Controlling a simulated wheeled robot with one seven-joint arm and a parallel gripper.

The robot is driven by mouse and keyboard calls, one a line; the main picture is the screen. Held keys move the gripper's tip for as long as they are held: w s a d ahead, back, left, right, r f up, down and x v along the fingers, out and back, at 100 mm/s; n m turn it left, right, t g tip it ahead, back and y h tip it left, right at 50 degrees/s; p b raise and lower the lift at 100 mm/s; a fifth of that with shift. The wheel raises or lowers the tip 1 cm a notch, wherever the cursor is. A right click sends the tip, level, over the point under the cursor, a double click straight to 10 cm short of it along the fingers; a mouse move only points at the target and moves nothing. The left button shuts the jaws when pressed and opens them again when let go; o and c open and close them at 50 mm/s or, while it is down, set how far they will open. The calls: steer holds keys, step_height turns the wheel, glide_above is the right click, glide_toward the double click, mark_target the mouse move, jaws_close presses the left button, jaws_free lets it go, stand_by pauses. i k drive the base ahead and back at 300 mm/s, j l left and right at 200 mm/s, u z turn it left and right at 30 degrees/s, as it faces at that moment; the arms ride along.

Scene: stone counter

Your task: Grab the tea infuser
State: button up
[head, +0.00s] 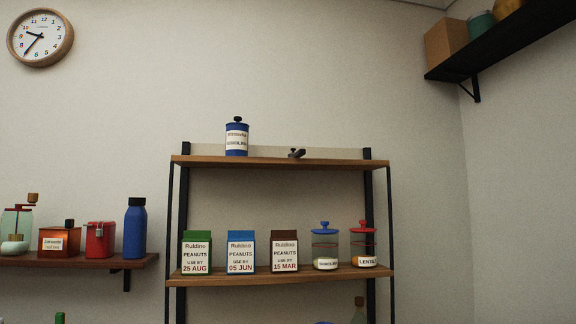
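I cannot pick out a tea infuser for sure. A small dark object (297,153) lies on the top board of the shelf rack, right of the blue canister; it is too small to tell what it is. The blue canister (237,152) has a white label and a black knob. My gripper is not in view.
The rack's middle board (225,279) holds green, blue and brown peanut cartons and two lidded glass jars (325,247). A wall shelf (75,262) at left carries a grinder, an orange box, a red tin and a blue bottle (135,230). The top board's right part is clear.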

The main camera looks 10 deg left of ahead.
mark_target(300, 153)
steer(key=i+j, duration=0.15)
steer(key=j, duration=0.2)
steer(key=i+j, duration=0.15)
steer(key=j, duration=0.15)
steer(key=i+j, duration=0.15)
steer(key=j, duration=0.2)
steer(key=i+j, duration=0.1)
steer(key=j, duration=0.2)
steer(key=j+u, duration=0.05)
